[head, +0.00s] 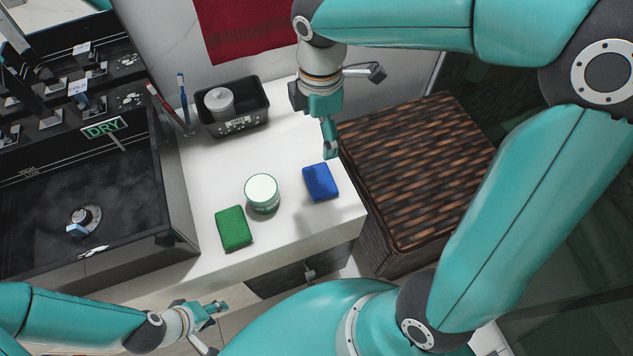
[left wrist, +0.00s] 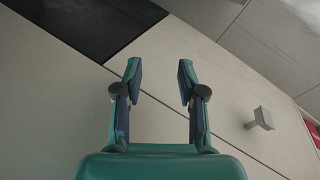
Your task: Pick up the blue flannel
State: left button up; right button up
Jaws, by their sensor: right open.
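The blue flannel (head: 320,182) is a small folded block on the white counter, near its right edge. My right gripper (head: 352,114) is above the counter's right edge, behind the flannel. Its fingers are spread wide and empty; one fingertip points down close to the flannel's far edge, and I cannot tell whether it touches. My left gripper (head: 214,325) is low in front of the counter, far from the flannel. The left wrist view shows its two fingers apart (left wrist: 159,72) with nothing between them.
A green cloth (head: 234,229) and a pale green jar (head: 262,192) stand left of the flannel. A black caddy (head: 233,108) and toothbrushes (head: 183,98) are behind. The dark sink (head: 90,205) is left; a woven hamper (head: 415,165) is right, below the counter.

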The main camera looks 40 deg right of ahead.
jog(key=b, duration=0.1)
send_over(319, 179)
notch_tip(319, 179, down, 12)
jog(key=shift+s+d+r, duration=0.15)
jog(key=shift+f, duration=2.6)
jog(key=shift+c, duration=0.3)
jog(key=c, duration=0.5)
